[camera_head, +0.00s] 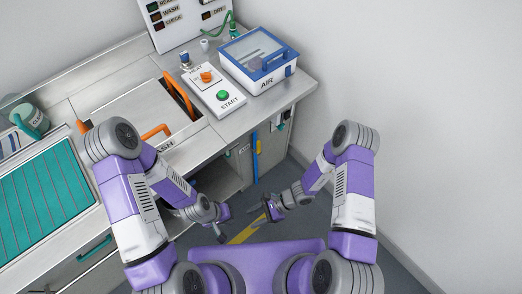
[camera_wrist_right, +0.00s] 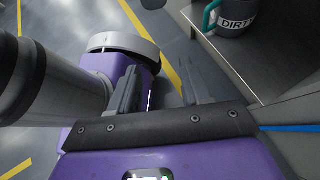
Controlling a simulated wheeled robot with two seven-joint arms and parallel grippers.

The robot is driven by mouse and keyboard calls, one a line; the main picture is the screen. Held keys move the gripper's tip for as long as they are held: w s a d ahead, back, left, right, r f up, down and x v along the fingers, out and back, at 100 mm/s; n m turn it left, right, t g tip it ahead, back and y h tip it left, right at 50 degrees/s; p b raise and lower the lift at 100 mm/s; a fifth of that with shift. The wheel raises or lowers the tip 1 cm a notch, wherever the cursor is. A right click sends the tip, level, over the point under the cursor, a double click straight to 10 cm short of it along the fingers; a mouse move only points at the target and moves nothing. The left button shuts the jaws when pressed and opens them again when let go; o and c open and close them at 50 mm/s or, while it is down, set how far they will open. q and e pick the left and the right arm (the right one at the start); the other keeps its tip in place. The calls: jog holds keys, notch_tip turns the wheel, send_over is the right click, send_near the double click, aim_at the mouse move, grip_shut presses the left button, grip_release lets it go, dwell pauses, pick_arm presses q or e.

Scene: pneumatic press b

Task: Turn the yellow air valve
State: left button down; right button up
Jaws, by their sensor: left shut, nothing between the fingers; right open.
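My left gripper (camera_head: 222,228) is shut and empty, low in front of the open cabinet bay, away from the valve.
The counter holds a START button panel (camera_head: 216,92) and a clear-lidded AIR box (camera_head: 258,60). Orange handles (camera_head: 156,131) stand at the sink. A mug marked DIRTY (camera_wrist_right: 232,18) sits on a shelf in the right wrist view. The wall is right; floor lies between.

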jog(key=w+a+f+m+t+y+b, duration=0.1)
jog(key=w+a+f+m+t+y, duration=0.15)
jog(key=w+m+t, duration=0.45)
jog(key=m+t+h+b, duration=0.3)
jog(key=m+t+h, duration=0.4)
jog(key=t, duration=0.5)
send_near(259, 147)
jog(key=w+m+y, duration=0.1)
jog(key=w, duration=0.1)
jog(key=b+x, duration=0.2)
jog(key=x, duration=0.4)
jog(key=shift+w+a+r+b, duration=0.2)
jog(key=shift+w+r+b, duration=0.15)
jog(key=shift+r, duration=0.1)
grip_shut()
